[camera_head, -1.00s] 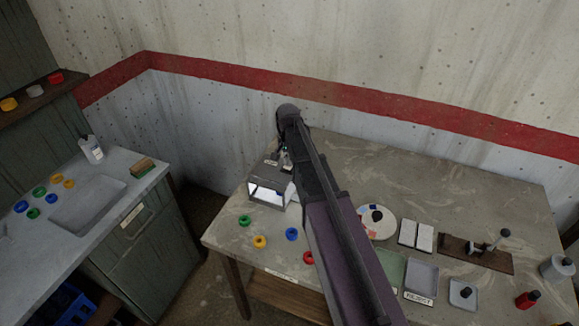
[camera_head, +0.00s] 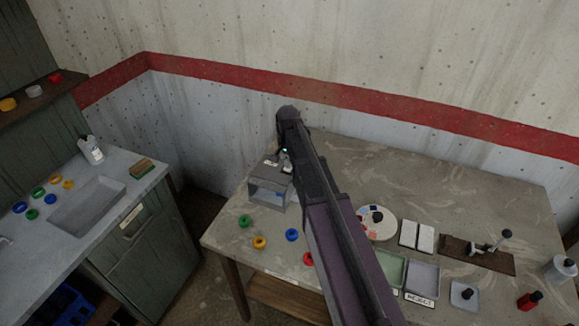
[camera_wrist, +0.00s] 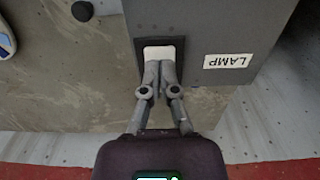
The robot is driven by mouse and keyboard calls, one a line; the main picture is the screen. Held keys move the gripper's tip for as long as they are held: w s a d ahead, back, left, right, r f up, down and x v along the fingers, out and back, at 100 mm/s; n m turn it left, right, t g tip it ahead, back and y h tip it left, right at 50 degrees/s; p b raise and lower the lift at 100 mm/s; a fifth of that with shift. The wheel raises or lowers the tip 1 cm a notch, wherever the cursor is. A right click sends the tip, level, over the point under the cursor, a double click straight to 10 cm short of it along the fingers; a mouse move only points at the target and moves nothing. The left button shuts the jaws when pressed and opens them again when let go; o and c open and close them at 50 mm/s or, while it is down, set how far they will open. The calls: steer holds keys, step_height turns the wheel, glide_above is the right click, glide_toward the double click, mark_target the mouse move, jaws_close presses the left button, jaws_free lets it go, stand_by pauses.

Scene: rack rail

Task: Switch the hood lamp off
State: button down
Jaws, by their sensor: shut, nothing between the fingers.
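The hood (camera_head: 268,191) is a grey box on the left part of the table, and its inside looks unlit. In the wrist view its grey top (camera_wrist: 215,30) carries a white label reading LAMP (camera_wrist: 228,61). Beside the label is a white rocker switch (camera_wrist: 158,53) in a dark frame. My gripper (camera_wrist: 160,70) is shut and empty, with its fingertips at the near edge of the switch. They cover part of it, and I cannot tell whether they touch it. In the head view my arm hides most of the gripper and the switch.
Green, yellow, blue and red rings (camera_head: 292,234) lie in front of the hood. A round white dial (camera_head: 378,222), trays (camera_head: 423,279) and a brown board (camera_head: 470,254) stand to the right. The back of the table is clear. A sink counter (camera_head: 140,185) stands at left.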

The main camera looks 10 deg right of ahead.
steer(key=shift+r+p, duration=3.35)
steer(key=shift+r, duration=0.1)
steer(key=s+f+n+b, duration=0.2)
steer(key=s+n, duration=0.1)
steer(key=s, duration=0.7)
steer(key=s+f+n+b, duration=0.2)
steer(key=s+n, duration=0.2)
steer(key=s, duration=0.7)
steer(key=shift+d+f+b, duration=0.3)
steer(key=shift+f+b, duration=0.1)
